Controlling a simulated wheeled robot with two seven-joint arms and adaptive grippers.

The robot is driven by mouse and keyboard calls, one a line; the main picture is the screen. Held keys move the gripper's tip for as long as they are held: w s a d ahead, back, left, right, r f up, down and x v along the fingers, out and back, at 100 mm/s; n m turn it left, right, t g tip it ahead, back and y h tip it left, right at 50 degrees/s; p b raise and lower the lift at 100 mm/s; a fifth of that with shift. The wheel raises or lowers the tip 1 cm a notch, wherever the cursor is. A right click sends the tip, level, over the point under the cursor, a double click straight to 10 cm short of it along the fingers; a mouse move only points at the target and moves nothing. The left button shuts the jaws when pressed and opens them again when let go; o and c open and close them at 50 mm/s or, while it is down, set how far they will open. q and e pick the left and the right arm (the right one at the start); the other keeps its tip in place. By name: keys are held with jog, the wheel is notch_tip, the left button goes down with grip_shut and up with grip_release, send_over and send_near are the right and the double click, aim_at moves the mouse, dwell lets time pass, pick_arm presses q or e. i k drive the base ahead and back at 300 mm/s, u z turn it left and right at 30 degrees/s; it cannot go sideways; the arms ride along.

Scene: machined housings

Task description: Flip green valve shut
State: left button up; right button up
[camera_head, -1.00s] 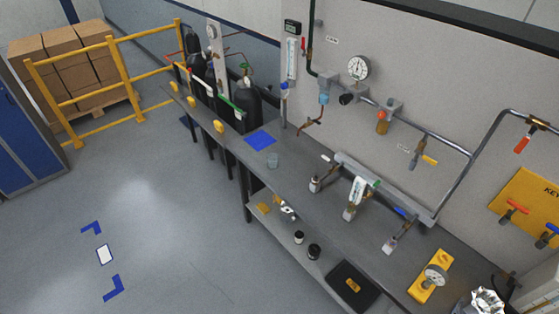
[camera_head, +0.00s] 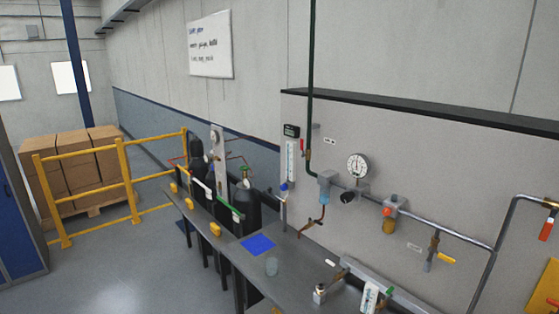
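Several green parts show, and I cannot tell which one is the green valve. A green bar-shaped handle (camera_head: 231,210) is at the back of the bench, in front of the dark gas cylinders. A small green part (camera_head: 388,294) shows beside a white-tagged fitting (camera_head: 370,297) at the bottom edge, partly cut off. A small green top (camera_head: 245,169) sits on a gas cylinder (camera_head: 246,198). Whether any of them is open or shut is too small to tell. Neither of my grippers is in view.
A pipe carries a gauge (camera_head: 358,166) and a yellow lever (camera_head: 446,257). A yellow railing (camera_head: 125,180) stands at left; the floor before it is clear.

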aim_at(390, 289)
jog(key=k, duration=1.3)
jog(key=z, duration=0.7)
jog(key=i, duration=1.15)
jog(key=u, duration=0.05)
